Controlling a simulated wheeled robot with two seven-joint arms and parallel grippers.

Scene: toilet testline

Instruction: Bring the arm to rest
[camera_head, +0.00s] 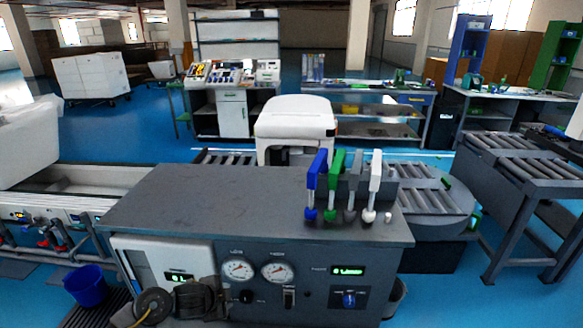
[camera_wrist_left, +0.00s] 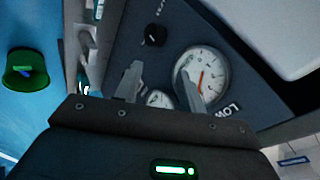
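My left arm and gripper (camera_head: 203,297) show low in front of the test bench's front panel in the head view, left of the gauges. The fingertips are not clear there. In the left wrist view my left gripper (camera_wrist_left: 158,88) has its two grey fingers apart with nothing between them. Behind the fingers are a large round gauge (camera_wrist_left: 204,72) with a red needle, part of a second gauge (camera_wrist_left: 158,98) and a black knob (camera_wrist_left: 152,36). I cannot tell whether the fingers touch the panel. My right gripper is not in view.
The dark bench top (camera_head: 210,195) carries a row of levers, with a blue one (camera_head: 317,172) and a green one (camera_head: 335,174). A blue bucket (camera_head: 86,286) stands left of the bench. A green bucket (camera_wrist_left: 25,72) shows in the wrist view. Roller conveyors (camera_head: 425,195) lie right.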

